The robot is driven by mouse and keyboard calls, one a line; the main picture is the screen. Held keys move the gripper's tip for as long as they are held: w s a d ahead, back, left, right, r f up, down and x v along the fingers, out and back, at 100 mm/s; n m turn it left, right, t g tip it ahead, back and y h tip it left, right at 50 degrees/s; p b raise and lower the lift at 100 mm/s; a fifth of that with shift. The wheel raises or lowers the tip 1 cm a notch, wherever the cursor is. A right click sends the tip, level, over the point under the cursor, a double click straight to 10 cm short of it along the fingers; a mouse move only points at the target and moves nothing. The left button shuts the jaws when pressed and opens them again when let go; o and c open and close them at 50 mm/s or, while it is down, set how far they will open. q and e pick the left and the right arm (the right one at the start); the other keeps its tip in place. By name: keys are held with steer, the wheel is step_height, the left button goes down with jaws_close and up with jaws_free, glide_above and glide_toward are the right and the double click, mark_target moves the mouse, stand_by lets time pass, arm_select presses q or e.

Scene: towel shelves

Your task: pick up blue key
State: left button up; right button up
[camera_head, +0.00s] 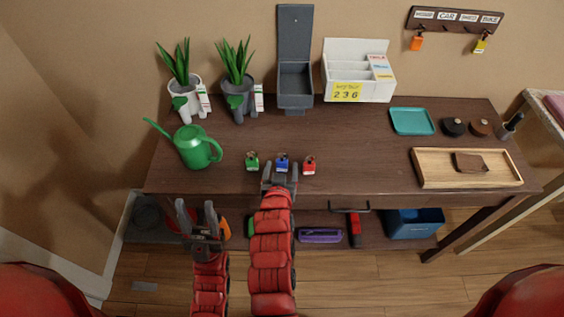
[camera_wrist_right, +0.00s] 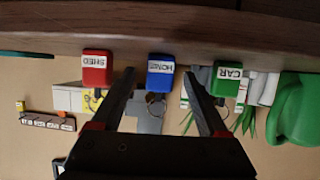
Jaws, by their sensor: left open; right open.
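The blue key (camera_head: 282,163) lies near the table's front edge, between a green key (camera_head: 252,161) and a red key (camera_head: 309,166). My right gripper (camera_head: 280,172) is open just in front of the blue key. In the right wrist view the blue key (camera_wrist_right: 161,70), labelled HOME, appears between the open fingertips (camera_wrist_right: 158,76), with clear gaps on both sides. I cannot tell how deep it sits between them. The red key (camera_wrist_right: 97,68) reads SHED and the green key (camera_wrist_right: 227,80) reads CAR. My left gripper (camera_head: 201,219) is open and empty, in front of the table.
The brown table (camera_head: 355,130) holds a green watering can (camera_head: 194,147) at left, plants (camera_head: 236,75), a grey box (camera_head: 295,84), a white organizer (camera_head: 358,85) and a wooden tray (camera_head: 467,182) at right. A key rack (camera_head: 455,18) hangs on the wall.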

steer(key=shift+x, duration=1.3)
steer(key=shift+c, duration=0.3)
jaws_close()
